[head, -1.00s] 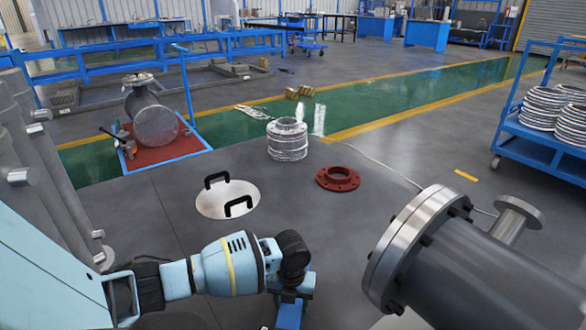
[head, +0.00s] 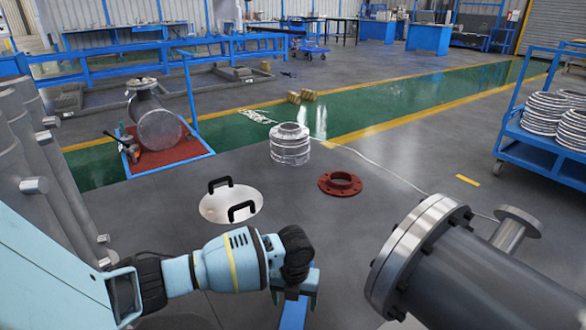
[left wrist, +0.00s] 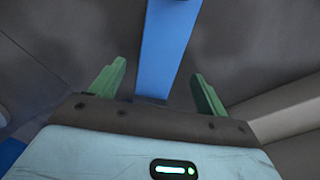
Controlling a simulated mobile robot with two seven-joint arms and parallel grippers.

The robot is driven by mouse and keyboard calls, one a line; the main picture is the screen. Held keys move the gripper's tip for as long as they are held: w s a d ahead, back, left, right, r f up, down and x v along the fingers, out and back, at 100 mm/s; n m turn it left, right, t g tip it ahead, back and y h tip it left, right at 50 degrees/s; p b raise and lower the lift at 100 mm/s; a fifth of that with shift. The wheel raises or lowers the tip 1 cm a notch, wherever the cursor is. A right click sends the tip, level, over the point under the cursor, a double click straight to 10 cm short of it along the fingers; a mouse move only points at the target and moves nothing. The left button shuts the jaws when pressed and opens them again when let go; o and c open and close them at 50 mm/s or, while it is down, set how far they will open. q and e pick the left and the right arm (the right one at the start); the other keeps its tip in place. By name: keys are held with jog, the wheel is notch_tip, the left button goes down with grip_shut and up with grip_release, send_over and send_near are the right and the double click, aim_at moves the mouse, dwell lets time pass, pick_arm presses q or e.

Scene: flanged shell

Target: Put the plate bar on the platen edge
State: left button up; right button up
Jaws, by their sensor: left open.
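A round white plate (head: 230,205) with two upright black handle bars (head: 220,184) lies on the grey floor left of centre. I cannot tell for sure which part is the plate bar or the platen edge. My left gripper (head: 297,287) hangs at the bottom centre of the head view, right of the plate and apart from it. In the left wrist view its two green fingers (left wrist: 160,70) stand apart. A blue bar (left wrist: 167,45) shows between and beyond them; contact is not visible. Its end shows below the gripper in the head view (head: 293,315). My right gripper is not in view.
A large flanged grey shell (head: 480,270) fills the lower right. A red flange ring (head: 340,184) and a wrapped silver stack (head: 289,145) sit on the floor ahead. A pipe fitting (head: 155,125) stands on a red pad at left. A blue cart (head: 540,145) stands at right.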

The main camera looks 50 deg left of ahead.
aim_at(294, 312)
pick_arm(q)
notch_tip(294, 312, up, 9)
jog(key=p, duration=0.2)
jog(key=shift+f+p, duration=0.15)
jog(key=shift+p, duration=0.15)
